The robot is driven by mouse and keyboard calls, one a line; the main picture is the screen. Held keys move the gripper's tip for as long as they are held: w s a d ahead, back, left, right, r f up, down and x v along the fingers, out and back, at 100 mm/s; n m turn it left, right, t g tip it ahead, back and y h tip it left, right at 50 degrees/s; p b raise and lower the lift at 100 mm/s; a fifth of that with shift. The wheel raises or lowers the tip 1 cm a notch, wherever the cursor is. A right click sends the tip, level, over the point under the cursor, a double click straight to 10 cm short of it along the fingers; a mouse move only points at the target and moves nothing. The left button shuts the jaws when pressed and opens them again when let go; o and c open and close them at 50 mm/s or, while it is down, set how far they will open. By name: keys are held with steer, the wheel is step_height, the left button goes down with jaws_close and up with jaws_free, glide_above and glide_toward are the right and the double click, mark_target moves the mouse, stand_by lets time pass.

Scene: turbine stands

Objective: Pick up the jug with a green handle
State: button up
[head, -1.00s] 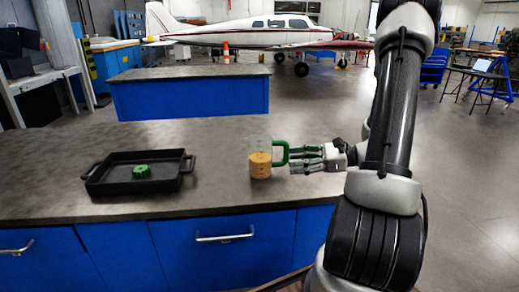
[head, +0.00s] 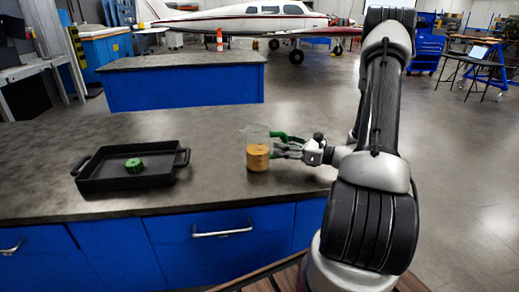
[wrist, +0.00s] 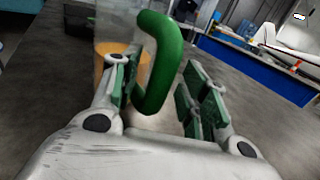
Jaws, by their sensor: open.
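The jug (head: 257,157) is clear with an amber-brown filling and stands upright on the grey counter. Its green handle (head: 286,136) points right, towards my gripper (head: 281,150). In the wrist view the green handle (wrist: 163,60) sits between the two open fingers of my gripper (wrist: 158,100), nearer the left finger. I cannot tell whether that finger touches it. The jug's body (wrist: 113,40) shows behind the left finger, partly hidden.
A black two-handled tray (head: 108,184) with a green object (head: 133,165) in it stands on the counter (head: 215,185) left of the jug. The counter between them is clear. A second blue bench (head: 185,85) and an aeroplane (head: 250,22) stand behind.

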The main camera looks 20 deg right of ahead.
steer(key=shift+c, duration=0.2)
jaws_close()
step_height(320, 180, up, 10)
steer(key=shift+r, duration=0.1)
stand_by(0.5)
steer(key=c, duration=0.8)
jaws_free()
jaws_close()
